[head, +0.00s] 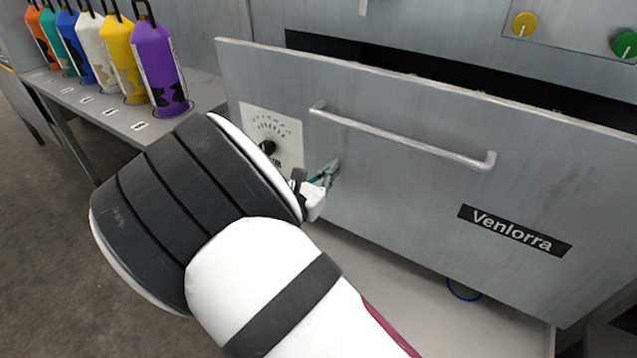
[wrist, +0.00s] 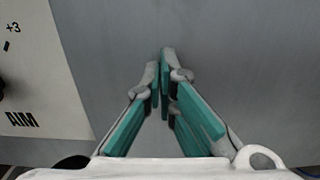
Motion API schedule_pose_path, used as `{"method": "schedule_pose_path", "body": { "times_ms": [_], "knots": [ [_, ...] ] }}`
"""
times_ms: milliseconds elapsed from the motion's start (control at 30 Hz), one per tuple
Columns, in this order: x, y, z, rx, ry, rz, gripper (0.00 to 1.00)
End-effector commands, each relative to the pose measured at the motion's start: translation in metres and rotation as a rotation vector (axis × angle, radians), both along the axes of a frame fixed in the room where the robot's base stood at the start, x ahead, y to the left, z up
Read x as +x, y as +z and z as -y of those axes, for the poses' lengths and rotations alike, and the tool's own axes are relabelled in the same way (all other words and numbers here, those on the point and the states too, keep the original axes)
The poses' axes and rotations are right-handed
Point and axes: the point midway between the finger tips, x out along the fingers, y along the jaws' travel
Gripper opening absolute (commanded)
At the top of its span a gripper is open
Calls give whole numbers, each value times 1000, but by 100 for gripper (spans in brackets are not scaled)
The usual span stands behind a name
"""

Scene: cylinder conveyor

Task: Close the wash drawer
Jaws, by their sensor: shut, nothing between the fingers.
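The wash drawer (head: 400,205) is a large grey metal front with a bar handle (head: 400,135) and a "Venlorra" label. It stands out from the machine, with a dark gap behind its top edge. My gripper (head: 335,165) is at the drawer front, below the handle's left end and right of the dial plate (head: 290,130). In the wrist view my gripper (wrist: 164,55) has its teal fingers shut together with nothing between them, pointing at the grey drawer front (wrist: 240,60). I cannot tell whether the tips touch it. My arm hides the drawer's lower left.
Several coloured bottles stand in a row on a grey bench (head: 105,115) at the left, the purple bottle (head: 158,65) nearest the drawer. A yellow knob (head: 524,24) and a green knob (head: 624,44) sit on the panel above. A blue ring (head: 463,291) lies under the drawer.

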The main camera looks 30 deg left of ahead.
Motion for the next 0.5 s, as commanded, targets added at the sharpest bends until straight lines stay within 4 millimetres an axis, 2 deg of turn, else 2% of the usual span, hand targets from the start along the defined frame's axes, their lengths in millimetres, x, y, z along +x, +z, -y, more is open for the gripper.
{"method": "schedule_pose_path", "body": {
  "times_ms": [33,500],
  "knots": [
    [15,-1,2,1,-4,3,0],
    [139,-3,13,2,-3,2,0]
  ]
}}
